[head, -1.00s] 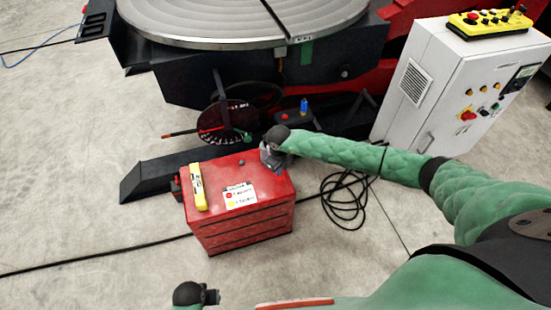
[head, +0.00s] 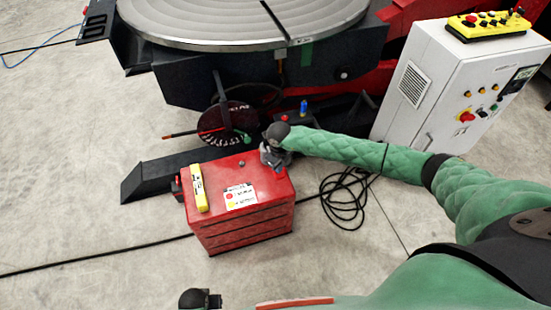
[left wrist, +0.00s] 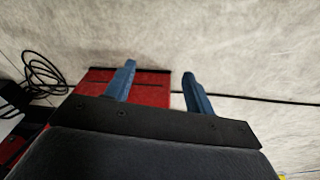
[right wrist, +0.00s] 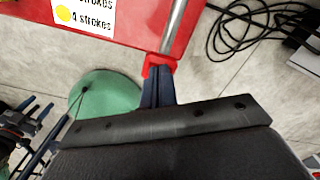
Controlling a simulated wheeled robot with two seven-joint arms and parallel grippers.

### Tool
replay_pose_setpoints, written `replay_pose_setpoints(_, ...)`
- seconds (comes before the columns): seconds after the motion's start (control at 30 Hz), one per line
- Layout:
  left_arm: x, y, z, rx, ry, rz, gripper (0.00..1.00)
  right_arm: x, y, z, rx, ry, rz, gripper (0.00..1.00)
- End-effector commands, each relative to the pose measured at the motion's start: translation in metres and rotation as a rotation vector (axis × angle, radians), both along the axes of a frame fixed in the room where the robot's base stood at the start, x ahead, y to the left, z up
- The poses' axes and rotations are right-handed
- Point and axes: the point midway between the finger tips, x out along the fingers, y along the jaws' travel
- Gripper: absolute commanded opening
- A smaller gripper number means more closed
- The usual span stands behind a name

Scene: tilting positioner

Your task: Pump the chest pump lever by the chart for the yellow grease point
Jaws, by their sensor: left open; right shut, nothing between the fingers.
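The red pump chest (head: 243,220) stands on the floor in front of the positioner. Its top carries a white chart (head: 240,196) with a red dot and a yellow dot. In the right wrist view, the chart's yellow-dot line (right wrist: 75,17) reads "4 strokes". The pump lever (right wrist: 173,30) is a metal rod with a red end piece at the chest's edge. My right gripper (right wrist: 158,80) is shut and empty, its fingertips right at that red end; whether they touch is unclear.
A yellow tool (head: 199,187) lies on the chest top. A coiled black cable (head: 345,198) lies right of the chest. A grey control cabinet (head: 450,85) stands at the right. The positioner's dark base foot (head: 155,177) is behind the chest. The left floor is mostly clear.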

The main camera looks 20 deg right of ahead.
Motion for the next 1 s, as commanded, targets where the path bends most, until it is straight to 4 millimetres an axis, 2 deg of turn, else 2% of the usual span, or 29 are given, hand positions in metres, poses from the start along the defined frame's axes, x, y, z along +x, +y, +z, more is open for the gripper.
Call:
replay_pose_setpoints(0.5, -0.024, 0.010, -0.043, 0.013, 0.012, -0.002, 0.54, -0.001, -0.001, 0.026, -0.001, 0.001, 0.000, 0.00)
replay_pose_setpoints(0.8, -0.018, 0.017, -0.062, 0.020, -0.011, -0.005, 0.54, 0.000, 0.000, 0.045, 0.000, 0.000, 0.001, 0.00)
replay_pose_setpoints(1.0, -0.023, 0.020, -0.078, 0.024, -0.015, -0.007, 0.54, 0.000, 0.000, 0.059, -0.001, -0.001, 0.000, 0.00)
